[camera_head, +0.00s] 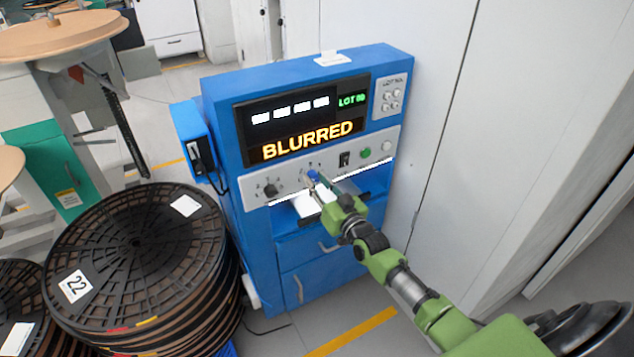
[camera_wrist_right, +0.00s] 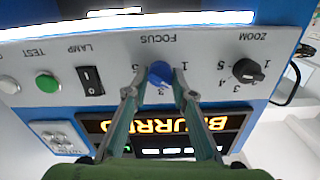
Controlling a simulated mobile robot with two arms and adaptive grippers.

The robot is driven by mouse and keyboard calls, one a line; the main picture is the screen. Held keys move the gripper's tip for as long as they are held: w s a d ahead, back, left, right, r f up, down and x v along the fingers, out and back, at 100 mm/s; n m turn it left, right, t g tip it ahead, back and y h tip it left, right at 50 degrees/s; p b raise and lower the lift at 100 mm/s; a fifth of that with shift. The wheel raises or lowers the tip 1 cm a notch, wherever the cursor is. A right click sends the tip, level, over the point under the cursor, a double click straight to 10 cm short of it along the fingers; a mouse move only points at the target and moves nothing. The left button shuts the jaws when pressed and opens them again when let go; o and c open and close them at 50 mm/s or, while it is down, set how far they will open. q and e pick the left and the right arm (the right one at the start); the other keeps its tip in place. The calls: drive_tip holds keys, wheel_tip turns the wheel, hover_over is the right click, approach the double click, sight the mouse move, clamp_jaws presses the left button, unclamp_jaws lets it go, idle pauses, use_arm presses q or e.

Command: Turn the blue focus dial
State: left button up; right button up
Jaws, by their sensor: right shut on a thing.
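The blue focus dial (camera_head: 313,176) sits on the grey control panel of the blue machine (camera_head: 240,210). It also shows in the right wrist view (camera_wrist_right: 160,73), upside down under the word FOCUS, with numbers around it. My right gripper (camera_head: 318,180) reaches the panel from the lower right. In the wrist view its two fingers (camera_wrist_right: 157,90) stand on either side of the dial, shut on it. The display (camera_head: 310,140) above the panel reads BLURRED in orange. Part of the dial is hidden by the fingers in the head view. My left gripper is not in view.
A black zoom knob (camera_wrist_right: 248,70) is beside the dial. A black lamp switch (camera_wrist_right: 90,80) and a green test button (camera_wrist_right: 47,82) are on its other side. Stacked black reels (camera_head: 140,260) stand left of the machine. A white wall (camera_head: 540,130) is close on the right.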

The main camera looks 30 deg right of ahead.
drive_tip(key=shift+m, duration=0.5)
drive_tip(key=shift+f, duration=0.1)
drive_tip(key=o, duration=1.1)
drive_tip(key=shift+s, duration=0.1)
drive_tip(key=s, duration=1.1)
drive_tip(key=shift+s+d, duration=0.2)
drive_tip(key=shift+s, duration=0.2)
